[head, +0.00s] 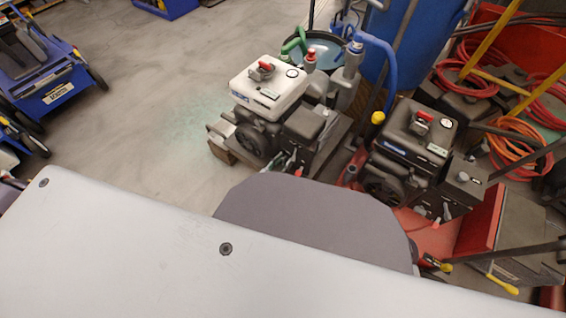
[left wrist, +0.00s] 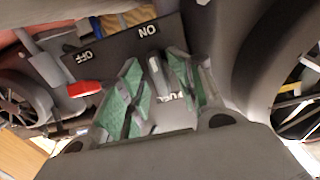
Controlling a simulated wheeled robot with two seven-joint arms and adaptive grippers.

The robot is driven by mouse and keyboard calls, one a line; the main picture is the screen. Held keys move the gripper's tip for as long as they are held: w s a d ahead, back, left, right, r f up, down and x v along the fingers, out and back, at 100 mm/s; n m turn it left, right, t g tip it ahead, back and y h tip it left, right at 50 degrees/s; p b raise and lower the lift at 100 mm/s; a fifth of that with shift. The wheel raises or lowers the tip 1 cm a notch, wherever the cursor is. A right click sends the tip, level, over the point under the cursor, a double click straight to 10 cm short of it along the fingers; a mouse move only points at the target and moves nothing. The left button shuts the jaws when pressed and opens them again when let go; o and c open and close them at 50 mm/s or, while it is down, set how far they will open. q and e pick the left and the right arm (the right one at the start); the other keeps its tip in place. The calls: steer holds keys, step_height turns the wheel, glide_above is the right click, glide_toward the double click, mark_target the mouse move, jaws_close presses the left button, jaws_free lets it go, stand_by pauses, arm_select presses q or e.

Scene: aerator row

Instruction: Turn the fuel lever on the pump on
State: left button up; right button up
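The pump (head: 268,92) has a white tank and dark engine and stands in the middle of the head view. In the left wrist view, its dark panel (left wrist: 112,50) carries ON and OFF labels and a partly hidden FUEL label. A grey bar, apparently the fuel lever (left wrist: 154,72), stands between my left gripper's fingers, its upper end towards ON. A red-tipped part (left wrist: 85,88) sits below OFF. My left gripper (head: 291,160) is at the pump's near side, mostly hidden by my arm. Its green-padded fingers (left wrist: 155,88) are apart around the bar; contact is unclear. My right gripper is not in view.
A second, dark-tanked engine on a red frame (head: 420,130) stands close on the right. A blue barrel (head: 410,45) and red and orange hoses (head: 515,145) lie behind and right. Blue machines (head: 45,75) stand far left. Floor (head: 150,100) left of the pump is clear.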

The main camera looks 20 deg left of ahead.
arm_select(q)
steer(key=v, duration=1.1)
steer(key=shift+s+a, duration=0.15)
steer(key=shift+s, duration=0.25)
steer(key=shift+w, duration=0.1)
stand_by(0.6)
